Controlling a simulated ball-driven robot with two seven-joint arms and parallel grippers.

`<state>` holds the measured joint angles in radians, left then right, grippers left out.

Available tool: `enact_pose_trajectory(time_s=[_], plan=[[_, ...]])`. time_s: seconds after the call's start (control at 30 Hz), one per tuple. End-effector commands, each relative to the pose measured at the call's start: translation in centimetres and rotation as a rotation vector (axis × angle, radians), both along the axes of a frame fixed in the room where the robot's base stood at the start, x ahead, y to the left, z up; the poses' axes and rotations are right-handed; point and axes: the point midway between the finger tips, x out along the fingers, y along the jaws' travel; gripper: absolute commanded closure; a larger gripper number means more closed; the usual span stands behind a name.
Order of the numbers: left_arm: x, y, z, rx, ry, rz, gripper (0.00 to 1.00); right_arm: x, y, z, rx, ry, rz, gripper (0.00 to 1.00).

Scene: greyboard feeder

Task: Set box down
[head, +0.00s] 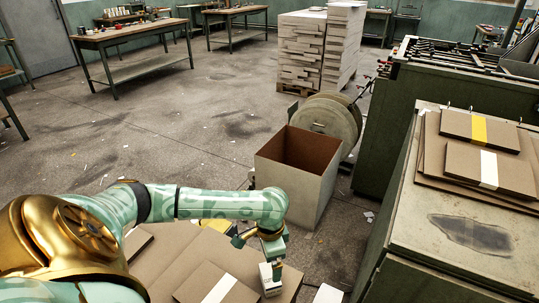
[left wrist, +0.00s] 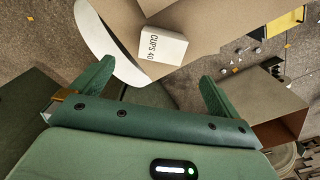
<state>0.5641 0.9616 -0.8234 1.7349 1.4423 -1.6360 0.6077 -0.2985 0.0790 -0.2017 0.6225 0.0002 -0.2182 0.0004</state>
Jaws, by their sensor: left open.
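The box (head: 270,281) is small and white and shows at the bottom of the head view, at the right edge of the brown greyboard, just under my left gripper (head: 272,258). In the left wrist view the box (left wrist: 162,45) reads "CUPS 40" and appears to rest on the greyboard (left wrist: 225,25). My left gripper (left wrist: 155,86) is open, its two green fingers wide apart. The box lies beyond the fingertips with a visible gap, and nothing is between the fingers. My right gripper is in neither view.
A smaller board stack with a white band (head: 195,283) lies left of the box. An open bin (head: 295,190) stands beyond the greyboard. A green cabinet (head: 440,215) with banded board packs (head: 475,170) is at right. Open floor (head: 190,130) lies behind.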

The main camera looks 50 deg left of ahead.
Motion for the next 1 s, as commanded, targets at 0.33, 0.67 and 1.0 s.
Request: enact_pose_trajectory(time_s=[0.33,0.67,1.0], plan=[[-0.1,0.0,-7.7,0.0,0.007,0.0,0.0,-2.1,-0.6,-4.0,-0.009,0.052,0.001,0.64],[0.2,0.3,-10.7,0.0,0.008,0.0,0.0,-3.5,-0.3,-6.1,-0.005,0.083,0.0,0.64],[0.4,0.5,-12.9,0.001,0.0,-0.001,0.0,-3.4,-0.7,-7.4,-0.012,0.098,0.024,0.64]])
